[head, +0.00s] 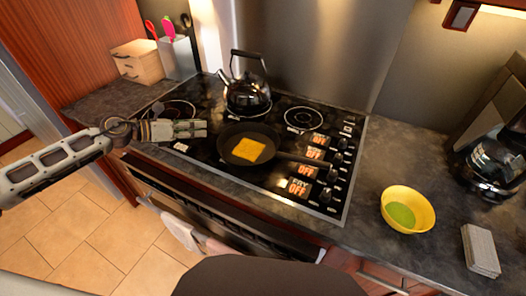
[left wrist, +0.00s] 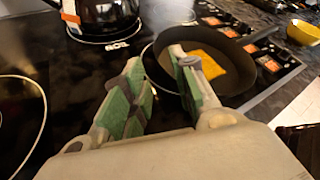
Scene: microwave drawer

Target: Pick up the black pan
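The black pan (head: 231,155) sits on the stovetop near its front middle, with a flat yellow-orange piece of food (head: 248,150) in it. Its dark handle (head: 302,158) points right across the control area. My left gripper (head: 206,129) is just left of the pan in the head view, apart from the handle. In the left wrist view the left gripper (left wrist: 155,62) has its two green-padded fingers apart with nothing between them. The pan (left wrist: 236,95) shows beyond and beside the right finger. My right gripper is in neither view.
A black kettle (head: 246,94) stands on the burner behind the pan. A yellow bowl (head: 408,208), a grey block (head: 481,250) and a glass coffee pot (head: 488,165) are on the right counter. A wooden box (head: 138,62) and a utensil holder (head: 178,58) stand at the back left.

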